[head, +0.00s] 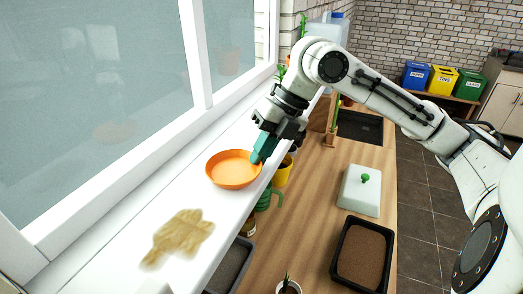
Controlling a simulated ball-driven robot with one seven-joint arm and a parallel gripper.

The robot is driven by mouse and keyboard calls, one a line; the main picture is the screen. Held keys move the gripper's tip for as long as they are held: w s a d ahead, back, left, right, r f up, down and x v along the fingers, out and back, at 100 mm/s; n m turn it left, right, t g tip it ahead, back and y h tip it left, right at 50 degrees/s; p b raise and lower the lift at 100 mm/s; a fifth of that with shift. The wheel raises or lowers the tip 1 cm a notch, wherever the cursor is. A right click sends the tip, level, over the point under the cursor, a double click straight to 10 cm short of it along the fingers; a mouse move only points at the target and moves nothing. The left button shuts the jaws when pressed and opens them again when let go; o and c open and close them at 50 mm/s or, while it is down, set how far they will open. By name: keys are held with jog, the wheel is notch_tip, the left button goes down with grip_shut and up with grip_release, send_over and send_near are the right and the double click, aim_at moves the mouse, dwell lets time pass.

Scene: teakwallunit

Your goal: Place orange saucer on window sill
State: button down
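The orange saucer (230,170) is level, right side up, over the white window sill (205,201), with its right edge near the sill's front edge. I cannot tell whether it rests on the sill or is held just above it. My gripper (263,150) comes in from the upper right, and its teal fingers are shut on the saucer's right rim. The fingers hide a small part of that rim.
A brown, flat stain-like patch (180,236) lies on the sill nearer to me. The window glass (110,90) rises along the left. Below the sill, a wooden counter (310,215) holds a yellow pot (283,174), a green mug (268,199), a lidded pale box (360,190) and a soil tray (362,255).

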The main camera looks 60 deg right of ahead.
jog(key=c, duration=1.8)
grip_release()
jog(key=shift+f, duration=0.1)
jog(key=shift+o, duration=0.8)
jog(key=b+v, duration=0.1)
jog(key=v, duration=1.1)
jog(key=shift+b, duration=0.4)
